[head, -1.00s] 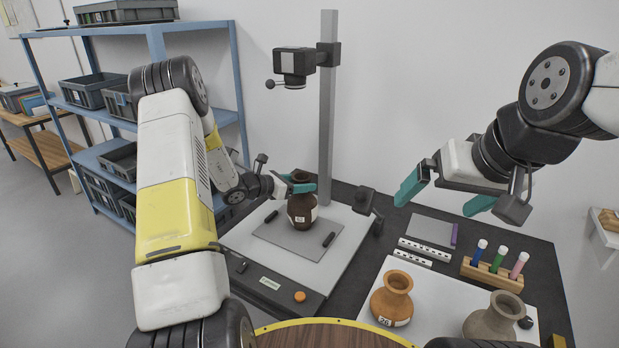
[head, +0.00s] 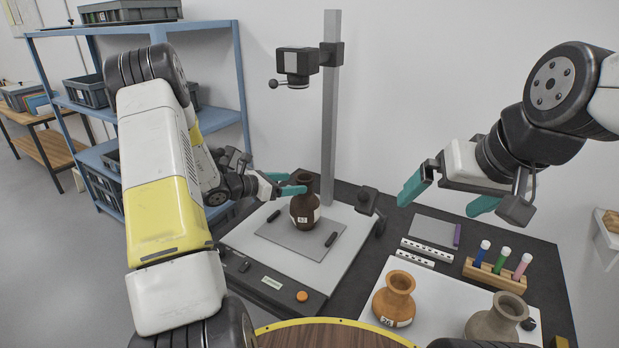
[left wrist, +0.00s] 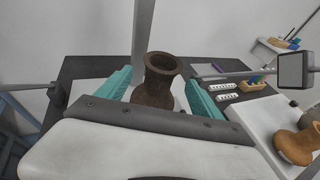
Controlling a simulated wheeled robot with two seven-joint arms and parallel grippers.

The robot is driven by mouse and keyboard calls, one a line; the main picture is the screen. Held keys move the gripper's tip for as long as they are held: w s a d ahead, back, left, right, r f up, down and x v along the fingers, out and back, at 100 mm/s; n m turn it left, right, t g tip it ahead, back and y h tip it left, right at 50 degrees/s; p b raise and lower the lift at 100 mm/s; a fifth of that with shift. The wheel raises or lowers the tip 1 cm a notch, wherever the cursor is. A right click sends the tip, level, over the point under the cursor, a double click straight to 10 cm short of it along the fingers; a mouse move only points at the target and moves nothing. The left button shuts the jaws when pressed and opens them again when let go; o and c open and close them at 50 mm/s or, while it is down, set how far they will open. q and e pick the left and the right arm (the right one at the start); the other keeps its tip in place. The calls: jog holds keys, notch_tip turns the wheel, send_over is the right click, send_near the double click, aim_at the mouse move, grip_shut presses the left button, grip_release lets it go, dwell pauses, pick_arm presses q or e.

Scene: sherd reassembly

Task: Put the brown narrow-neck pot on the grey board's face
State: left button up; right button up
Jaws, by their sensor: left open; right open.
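The brown narrow-neck pot (head: 305,206) stands upright on the grey board's face (head: 281,238), on the white copy stand, with its white label facing me. It also shows in the left wrist view (left wrist: 157,82), between the teal fingers. My left gripper (head: 289,187) is open beside the pot's neck; whether a finger touches the pot I cannot tell. My right gripper (head: 444,200) is open and empty, above the table to the right.
Two dark bars (head: 331,239) lie on the board. A camera (head: 297,62) hangs on the stand's column above. An orange pot (head: 395,299) and a grey-brown pot (head: 497,318) stand on a white mat at right. A tube rack (head: 497,272) stands behind them.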

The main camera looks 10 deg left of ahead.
pick_arm(q)
jog(key=v, duration=0.6)
jog(key=s+d+r+m+g, duration=0.6)
jog(key=s+d+r+m, duration=0.6)
jog(key=s+m, duration=0.1)
jog(key=s+a+r+m+t+y, duration=0.1)
jog(key=s+r+m+y, duration=0.2)
jog(key=s+m, duration=0.4)
jog(key=s+a+r+m+y, duration=0.2)
jog(key=s+r+m+y, duration=0.2)
jog(key=s+m, duration=0.3)
jog(key=s+y, duration=0.1)
jog(key=s, duration=0.2)
jog(key=shift+s+a+r+m+t, duration=0.3)
jog(key=shift+s+t, duration=0.05)
jog(key=shift+t, duration=0.05)
